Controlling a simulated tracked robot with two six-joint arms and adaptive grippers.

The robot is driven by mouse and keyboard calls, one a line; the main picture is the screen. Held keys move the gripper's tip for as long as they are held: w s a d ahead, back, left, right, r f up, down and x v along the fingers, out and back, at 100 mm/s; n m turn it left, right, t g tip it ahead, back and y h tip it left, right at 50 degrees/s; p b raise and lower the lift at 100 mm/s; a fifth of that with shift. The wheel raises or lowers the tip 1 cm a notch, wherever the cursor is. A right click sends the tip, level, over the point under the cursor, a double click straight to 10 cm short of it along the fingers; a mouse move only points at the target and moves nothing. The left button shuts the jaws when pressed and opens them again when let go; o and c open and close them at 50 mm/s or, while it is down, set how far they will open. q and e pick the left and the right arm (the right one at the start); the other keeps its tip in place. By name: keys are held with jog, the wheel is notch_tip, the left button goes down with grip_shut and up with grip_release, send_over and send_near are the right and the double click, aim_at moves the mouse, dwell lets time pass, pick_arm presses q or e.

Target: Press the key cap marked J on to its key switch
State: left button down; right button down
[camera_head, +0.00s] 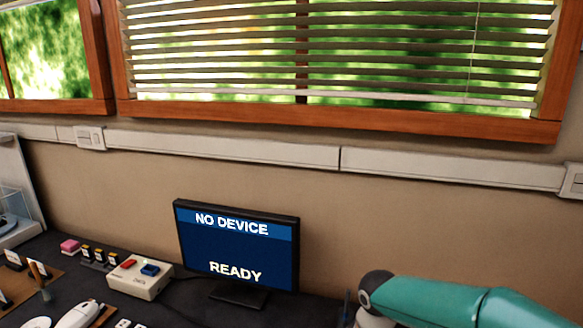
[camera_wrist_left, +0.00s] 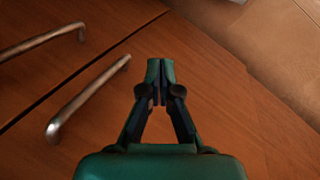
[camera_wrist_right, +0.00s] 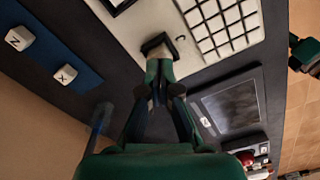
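My right gripper (camera_wrist_right: 160,66) appears shut in the right wrist view, its fingertips close together. The tips are over or against a small dark housing (camera_wrist_right: 150,43) on a pale board (camera_wrist_right: 128,28). Something pale beside the tips is partly covered, and I cannot tell whether it is a key cap. No letter J is readable. My left gripper (camera_wrist_left: 160,68) is shut and empty in the left wrist view, above a brown wooden surface. Neither gripper's fingers show in the head view.
Key caps marked Z (camera_wrist_right: 19,38) and X (camera_wrist_right: 66,74) sit on a blue strip. A grid of blank pale keys (camera_wrist_right: 222,22) lies beside the dark housing. A grey framed panel (camera_wrist_right: 230,105) is to the right. In the head view, a monitor (camera_head: 238,248) reads NO DEVICE, READY.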

jog(key=shift+f+b, duration=0.55)
jog(key=shift+f, duration=0.3)
jog(key=shift+r, duration=0.15)
jog(key=shift+r+p, duration=2.95)
jog(key=shift+r, duration=0.5)
